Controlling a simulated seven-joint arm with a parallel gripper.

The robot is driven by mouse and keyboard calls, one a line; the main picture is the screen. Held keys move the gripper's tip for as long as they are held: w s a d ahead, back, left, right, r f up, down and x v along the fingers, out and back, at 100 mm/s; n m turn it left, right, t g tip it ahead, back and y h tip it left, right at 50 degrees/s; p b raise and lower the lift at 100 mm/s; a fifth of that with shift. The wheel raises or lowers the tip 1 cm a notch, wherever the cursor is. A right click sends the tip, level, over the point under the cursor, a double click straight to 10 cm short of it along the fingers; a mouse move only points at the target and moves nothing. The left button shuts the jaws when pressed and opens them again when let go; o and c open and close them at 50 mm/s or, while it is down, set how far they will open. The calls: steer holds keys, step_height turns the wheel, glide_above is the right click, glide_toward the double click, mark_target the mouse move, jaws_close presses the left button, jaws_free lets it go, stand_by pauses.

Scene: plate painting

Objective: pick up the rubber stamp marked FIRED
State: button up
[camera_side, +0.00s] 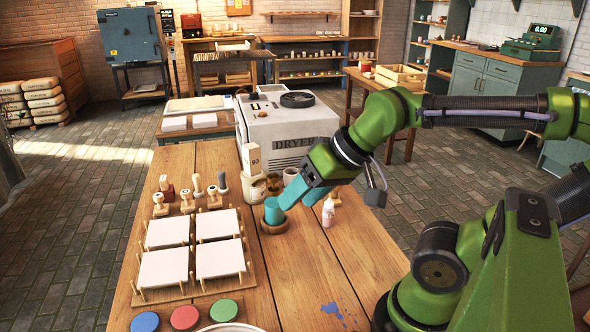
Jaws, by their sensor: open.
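Several wooden-handled stamps stand together on the table behind the white square plates. They include one with a dark red part (167,187), a pale-handled one (197,185), a grey-handled one (222,183), and round-knobbed ones at the front left (160,204), front middle (186,201) and front right (214,197). Their markings are too small to read, so I cannot tell which says FIRED. My gripper (303,198) has teal fingers and is open, tilted down over the table.
White plates (167,231) lie on a pegged wooden rack (200,287). Blue (145,322), red (185,317) and green (224,310) discs lie in front. A white bottle (328,213) stands near my gripper. The dryer (285,125) stands behind. The table's right front is mostly clear.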

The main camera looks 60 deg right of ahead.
steer(key=shift+o, duration=0.8)
